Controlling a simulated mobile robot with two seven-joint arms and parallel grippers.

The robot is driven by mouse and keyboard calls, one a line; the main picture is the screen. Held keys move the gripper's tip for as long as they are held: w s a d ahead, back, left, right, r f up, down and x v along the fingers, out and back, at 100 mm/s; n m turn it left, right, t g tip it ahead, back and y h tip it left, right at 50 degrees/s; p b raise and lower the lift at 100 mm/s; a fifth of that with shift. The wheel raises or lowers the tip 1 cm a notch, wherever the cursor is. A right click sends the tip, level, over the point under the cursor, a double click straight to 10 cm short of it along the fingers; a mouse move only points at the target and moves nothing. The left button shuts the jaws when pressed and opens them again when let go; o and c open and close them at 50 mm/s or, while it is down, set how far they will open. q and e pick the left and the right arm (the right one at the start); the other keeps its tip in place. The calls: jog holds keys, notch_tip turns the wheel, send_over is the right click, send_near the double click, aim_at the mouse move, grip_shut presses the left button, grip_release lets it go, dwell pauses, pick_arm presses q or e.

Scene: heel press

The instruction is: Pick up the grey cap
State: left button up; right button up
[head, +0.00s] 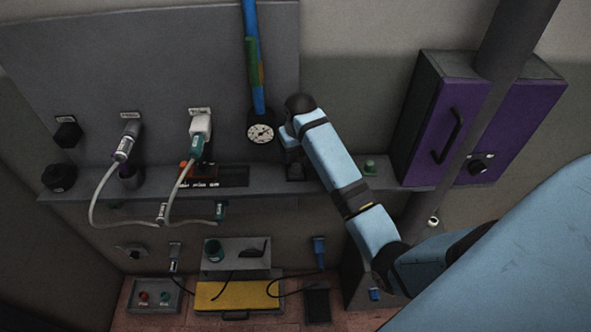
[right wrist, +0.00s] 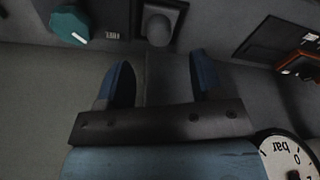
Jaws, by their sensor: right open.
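A rounded grey cap (right wrist: 158,30) sits in a dark square holder at the top of the right wrist view. My right gripper (right wrist: 160,72) is open, with its two blue fingers apart and nothing between them. The cap lies beyond the fingertips, roughly in line with the gap and apart from both fingers. In the head view my right gripper (head: 291,150) is at the shelf, just right of the gauge; my own wrist hides much of it, and I cannot make out the cap clearly there. My left gripper is not in view.
A round pressure gauge (head: 260,133) is close left of my right gripper. A green knob (head: 370,168) stands to the right on the shelf (head: 270,183). A purple cabinet (head: 440,130) is further right. Hoses with connectors (head: 200,125) hang at left.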

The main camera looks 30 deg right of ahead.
aim_at(296, 165)
jog(key=shift+w+f+p, duration=0.2)
jog(key=shift+f+p, duration=0.45)
jog(key=shift+f, duration=2.45)
jog(key=c, duration=1)
